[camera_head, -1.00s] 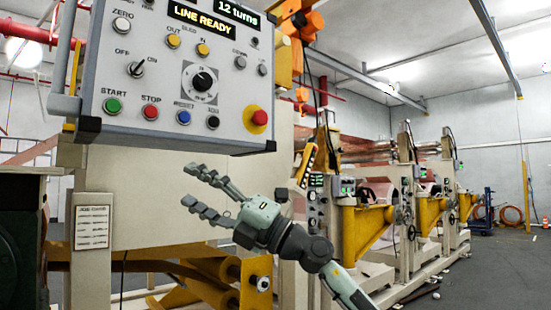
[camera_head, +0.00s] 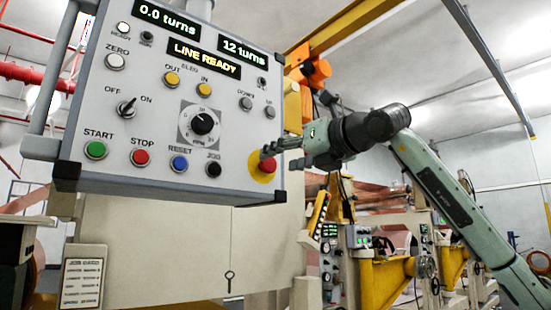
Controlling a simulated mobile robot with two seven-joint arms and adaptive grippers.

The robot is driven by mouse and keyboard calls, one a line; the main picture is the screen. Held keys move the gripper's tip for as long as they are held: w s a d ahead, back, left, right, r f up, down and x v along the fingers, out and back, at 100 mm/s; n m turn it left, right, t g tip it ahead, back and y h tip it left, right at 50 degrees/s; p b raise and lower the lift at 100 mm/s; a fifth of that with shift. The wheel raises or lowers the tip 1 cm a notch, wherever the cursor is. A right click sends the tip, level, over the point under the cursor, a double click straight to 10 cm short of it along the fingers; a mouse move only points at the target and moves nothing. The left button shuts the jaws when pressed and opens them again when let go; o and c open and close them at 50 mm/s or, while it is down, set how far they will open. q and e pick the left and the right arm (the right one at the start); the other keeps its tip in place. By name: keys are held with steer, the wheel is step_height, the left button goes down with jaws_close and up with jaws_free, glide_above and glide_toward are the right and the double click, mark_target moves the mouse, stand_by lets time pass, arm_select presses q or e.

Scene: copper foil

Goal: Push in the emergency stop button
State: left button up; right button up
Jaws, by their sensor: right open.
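The emergency stop button (camera_head: 266,167) is a red mushroom head on a yellow plate (camera_head: 256,178), at the lower right corner of the grey control panel (camera_head: 100,172). My right gripper (camera_head: 267,151) comes in from the right, with its fingers pointing left. Its fingertips overlap the upper edge of the red button in the picture. I cannot tell whether they touch it or hover in front of it. The gripper is open, with nothing seen in it. The fingers cover a small part of the button and plate. My left gripper is not in view.
The panel also carries start (camera_head: 95,150), stop (camera_head: 139,157), reset (camera_head: 179,163) and jog (camera_head: 213,169) buttons, a dial (camera_head: 203,123) and a toggle switch (camera_head: 127,107). A handle bar (camera_head: 55,75) runs along its left side. Yellow machinery (camera_head: 385,280) stands behind at lower right.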

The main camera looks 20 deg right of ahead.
mark_target(270, 164)
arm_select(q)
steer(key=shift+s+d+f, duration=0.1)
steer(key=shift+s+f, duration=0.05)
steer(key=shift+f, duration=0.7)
arm_select(e)
steer(key=shift+x, duration=1.6)
steer(key=shift+c, duration=0.6)
jaws_close()
